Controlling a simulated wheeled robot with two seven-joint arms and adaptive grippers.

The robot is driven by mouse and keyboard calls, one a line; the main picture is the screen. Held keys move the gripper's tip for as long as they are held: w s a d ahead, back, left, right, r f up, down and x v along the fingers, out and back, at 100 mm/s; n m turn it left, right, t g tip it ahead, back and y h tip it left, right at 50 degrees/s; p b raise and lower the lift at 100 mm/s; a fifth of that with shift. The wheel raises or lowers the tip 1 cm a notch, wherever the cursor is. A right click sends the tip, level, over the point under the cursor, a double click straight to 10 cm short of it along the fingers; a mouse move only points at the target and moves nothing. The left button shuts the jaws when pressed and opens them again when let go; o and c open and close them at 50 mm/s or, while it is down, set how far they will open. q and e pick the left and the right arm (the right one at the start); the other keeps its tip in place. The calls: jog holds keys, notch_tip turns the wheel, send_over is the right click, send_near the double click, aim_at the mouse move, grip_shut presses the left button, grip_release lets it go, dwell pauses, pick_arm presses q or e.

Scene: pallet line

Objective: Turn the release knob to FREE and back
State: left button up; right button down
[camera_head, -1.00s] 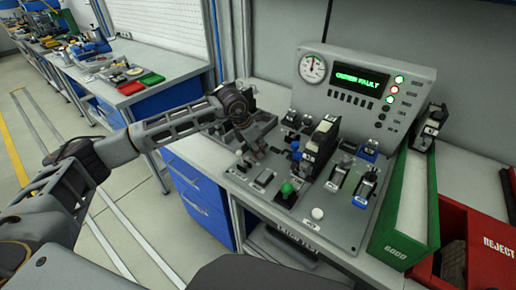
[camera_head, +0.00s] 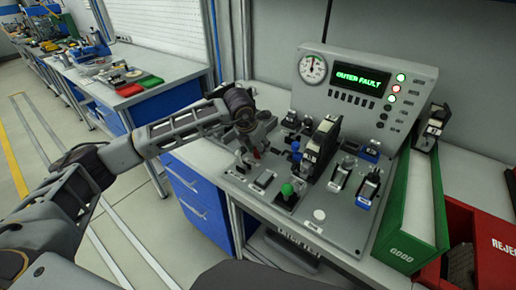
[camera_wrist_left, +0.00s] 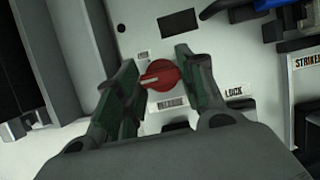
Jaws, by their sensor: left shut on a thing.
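The red release knob (camera_wrist_left: 160,75) sits on the grey panel between the fingers of my left gripper (camera_wrist_left: 162,82) in the left wrist view. My left gripper is shut on it, with a green-padded finger on each side. The knob's pale pointer line runs toward the left of that view. A LOCK label (camera_wrist_left: 234,92) lies to its right, and a small label too faint to read is at its upper left. In the head view my left gripper (camera_head: 252,152) reaches down to the panel's left part, and a bit of red knob shows there. My right gripper is not in view.
The panel (camera_head: 335,232) carries a green button (camera_head: 287,190), several switches and a black upright module (camera_head: 322,148). The display (camera_head: 361,80) reads OUTER FAULT. A green GOOD bin (camera_head: 405,245) and a red REJECT bin (camera_head: 490,270) stand at the right.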

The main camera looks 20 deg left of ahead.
pick_arm(q)
jog(key=o, duration=1)
jog(key=shift+r, duration=0.15)
jog(key=v, duration=1.1)
jog(key=shift+s+a+r, duration=0.15)
jog(key=shift+s+r, duration=0.05)
jog(key=shift+r, duration=0.1)
jog(key=shift+s, duration=0.1)
